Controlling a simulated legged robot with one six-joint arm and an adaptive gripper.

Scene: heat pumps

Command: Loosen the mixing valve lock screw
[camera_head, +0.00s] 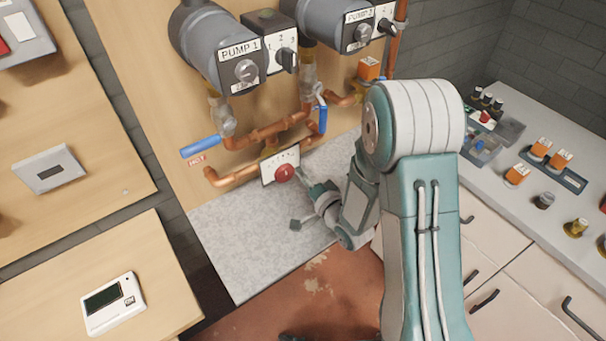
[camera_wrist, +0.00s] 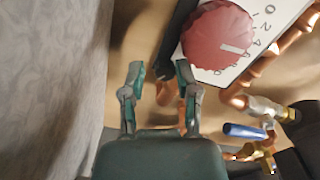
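The mixing valve has a round red knob (camera_head: 284,173) on a white scale plate (camera_head: 268,177), low on the wooden panel. In the wrist view the red knob (camera_wrist: 217,36) is at the upper right, its white mark on its right side, beside the numbered plate (camera_wrist: 262,22). A dark, stem-like part (camera_wrist: 173,55) shows at the plate's left edge, perhaps the lock screw; I cannot tell surely. My gripper (camera_wrist: 160,72) is open, with nothing between its fingers. The dark part and some copper pipe show beyond the fingers. In the head view my gripper (camera_head: 301,203) is just below and right of the knob.
Copper pipes (camera_head: 265,132) and a blue-handled valve (camera_head: 200,147) are above the knob. Pump 1 (camera_head: 240,70) and pump 2 (camera_head: 355,30) hang higher. A grey speckled panel (camera_head: 245,240) lies below. A counter with small parts (camera_head: 545,150) stands at right.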

